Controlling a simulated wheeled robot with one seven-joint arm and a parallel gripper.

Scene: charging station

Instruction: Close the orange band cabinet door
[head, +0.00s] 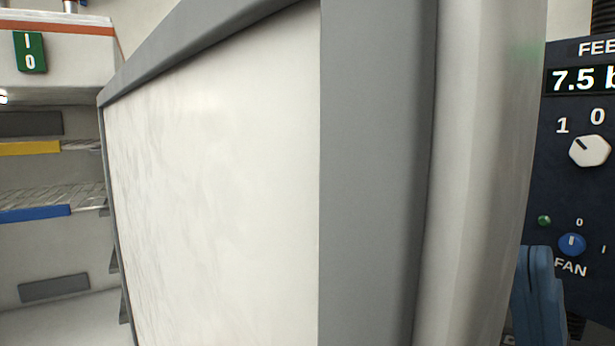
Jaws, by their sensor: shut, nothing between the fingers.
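The cabinet door fills the middle of the head view, standing open with its pale inner panel (215,180) and grey border facing me. Its rounded white free edge (482,170) is on the right. The cabinet (60,70) is at the left, with an orange band along its upper part and open shelves below. My gripper (535,262), with blue fingers, shows at the lower right, just right of the door's free edge. The fingers are together and empty. The door edge partly hides them, and I cannot tell whether they touch the door.
A dark control panel (585,210) stands behind at the right, with a 7.5 readout, a white knob (590,151) and a blue FAN knob (571,244). A green switch (30,52) is on the cabinet's upper part. Shelves have yellow (30,148) and blue (35,214) front strips.

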